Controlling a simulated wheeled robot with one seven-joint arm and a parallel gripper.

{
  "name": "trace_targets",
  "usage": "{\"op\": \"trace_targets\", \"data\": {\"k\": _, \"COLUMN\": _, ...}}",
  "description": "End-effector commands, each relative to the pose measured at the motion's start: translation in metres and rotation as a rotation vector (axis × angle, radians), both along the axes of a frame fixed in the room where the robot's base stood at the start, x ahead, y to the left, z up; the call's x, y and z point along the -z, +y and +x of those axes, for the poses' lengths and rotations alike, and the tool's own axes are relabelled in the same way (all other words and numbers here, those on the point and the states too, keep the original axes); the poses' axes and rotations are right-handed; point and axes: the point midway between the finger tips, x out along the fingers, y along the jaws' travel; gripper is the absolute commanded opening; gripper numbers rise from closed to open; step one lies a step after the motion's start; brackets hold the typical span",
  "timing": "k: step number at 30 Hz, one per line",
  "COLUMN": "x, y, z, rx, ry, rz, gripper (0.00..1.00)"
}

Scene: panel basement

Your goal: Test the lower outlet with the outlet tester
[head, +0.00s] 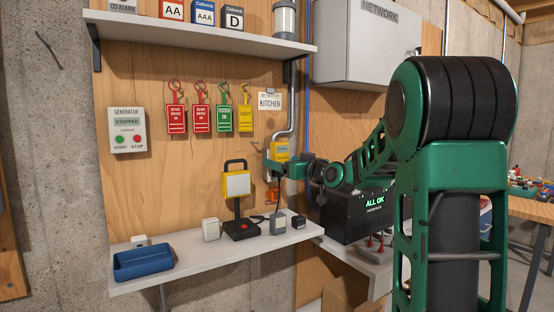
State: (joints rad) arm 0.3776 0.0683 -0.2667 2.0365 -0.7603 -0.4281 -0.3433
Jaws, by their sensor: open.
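My gripper (270,167) is open at the wall, just right of the yellow work lamp. A yellow and grey piece (281,148) shows directly above and behind it, at the foot of the grey conduit. A small orange piece (271,195) shows just below the gripper, near a dark cord. I cannot tell which of these is the outlet tester. The lower outlet's face is not clearly visible, as my gripper and wrist cover part of that area. I see nothing clearly held between the fingers.
The lower shelf (180,262) holds a blue tray (143,262), the yellow work lamp (236,186), a white block (211,229) and small grey adapters (277,223). Colored tags (200,108) hang above. A black "ALL OK" box (355,215) stands right, below the grey network cabinet (368,42).

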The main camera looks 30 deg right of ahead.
Motion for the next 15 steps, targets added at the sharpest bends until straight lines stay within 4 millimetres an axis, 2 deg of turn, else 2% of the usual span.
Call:
{"op": "trace_targets", "data": {"k": 6, "x": -0.0001, "y": 0.0012, "z": 0.0124, "rx": -0.001, "ry": 0.0, "rz": -0.001, "gripper": 0.8}}
{"op": "trace_targets", "data": {"k": 15, "x": 0.0, "y": 0.0011, "z": 0.0139, "rx": 0.0, "ry": 0.0, "rz": 0.0, "gripper": 0.8}}
